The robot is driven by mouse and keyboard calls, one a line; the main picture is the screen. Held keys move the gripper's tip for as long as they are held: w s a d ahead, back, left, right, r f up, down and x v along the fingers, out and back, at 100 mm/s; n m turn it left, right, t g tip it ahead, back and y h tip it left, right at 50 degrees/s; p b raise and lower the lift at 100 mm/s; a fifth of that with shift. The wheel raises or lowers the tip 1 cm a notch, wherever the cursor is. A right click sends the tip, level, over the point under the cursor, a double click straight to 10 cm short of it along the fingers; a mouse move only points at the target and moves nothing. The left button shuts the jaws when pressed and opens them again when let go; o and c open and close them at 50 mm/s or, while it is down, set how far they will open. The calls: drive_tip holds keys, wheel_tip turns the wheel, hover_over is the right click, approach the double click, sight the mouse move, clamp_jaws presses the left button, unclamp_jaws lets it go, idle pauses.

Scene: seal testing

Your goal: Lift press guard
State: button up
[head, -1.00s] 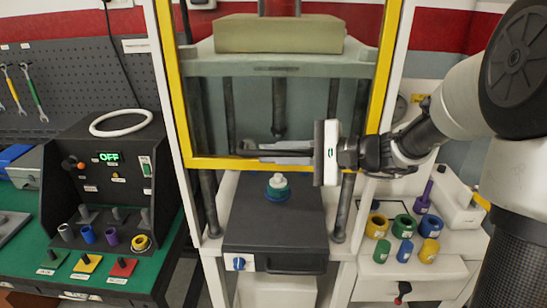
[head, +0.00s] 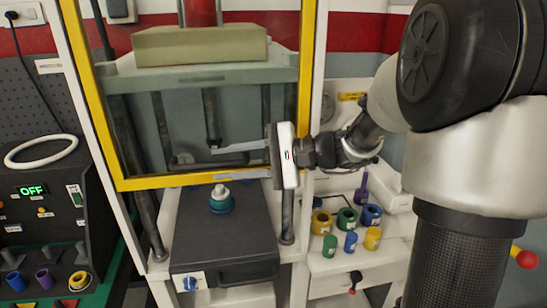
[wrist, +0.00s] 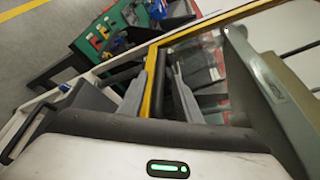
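The press guard (head: 308,60) is a yellow-edged clear frame at the front of the press. It is down, with its bottom bar (head: 150,182) just above the dark press base. My gripper (head: 217,163) is at the right part of this bar, fingers pointing left. One finger shows above the bar and the other in front of it. In the wrist view, the yellow bar (wrist: 149,98) runs between the two spread fingers of my gripper (wrist: 156,75), nearer the left finger. A gap shows on the right finger's side, so the fingers are not closed on it.
A green and white seal piece (head: 221,199) sits on the press base (head: 245,240) under the guard. Several coloured rings and cylinders stand on the white bench (head: 325,268) at right. A control box (head: 45,210) reading OFF is at left.

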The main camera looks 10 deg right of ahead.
drive_tip(key=v, duration=1.3)
drive_tip(key=shift+b, duration=0.35)
